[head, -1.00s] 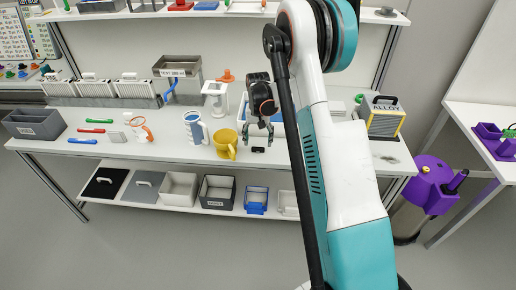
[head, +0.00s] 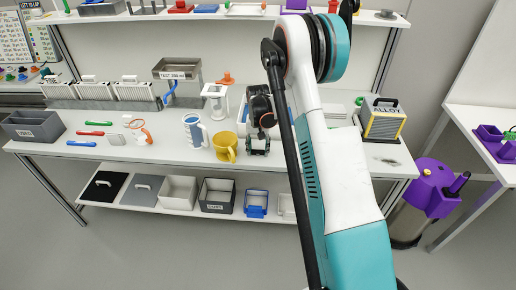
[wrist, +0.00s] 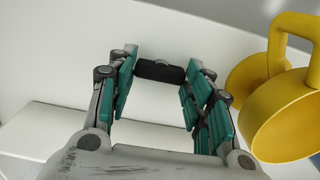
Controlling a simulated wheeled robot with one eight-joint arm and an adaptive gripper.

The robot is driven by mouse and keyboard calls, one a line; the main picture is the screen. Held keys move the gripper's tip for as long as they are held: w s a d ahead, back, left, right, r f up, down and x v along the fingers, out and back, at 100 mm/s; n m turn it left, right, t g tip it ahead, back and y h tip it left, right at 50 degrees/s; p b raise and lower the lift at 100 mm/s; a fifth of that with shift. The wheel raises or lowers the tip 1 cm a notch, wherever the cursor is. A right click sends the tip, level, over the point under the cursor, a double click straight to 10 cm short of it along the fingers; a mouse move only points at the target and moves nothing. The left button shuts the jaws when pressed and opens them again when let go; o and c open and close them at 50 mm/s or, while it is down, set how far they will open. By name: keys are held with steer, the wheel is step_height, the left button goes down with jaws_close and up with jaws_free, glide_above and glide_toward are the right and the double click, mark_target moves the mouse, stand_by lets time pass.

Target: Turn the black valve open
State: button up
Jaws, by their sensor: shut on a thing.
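The black valve (wrist: 159,72) is a small dark bar with a grey rounded bit at its far side. It lies on the white bench between my fingertips in the wrist view. I cannot tell how far the valve is turned.
A blue-and-white mug (head: 193,132) stands further left. An ALLOY box (head: 384,122) stands at the bench's right.

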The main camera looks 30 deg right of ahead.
steer(key=shift+n, duration=0.4)
steer(key=n+b, duration=0.1)
steer(key=n, duration=0.7)
steer(key=shift+n, duration=0.3)
steer(key=n, duration=0.4)
steer(key=shift+b, duration=0.4)
steer(key=shift+n, duration=2.2)
steer(key=o, duration=1)
steer(key=shift+o, duration=0.2)
steer(key=shift+r, duration=0.1)
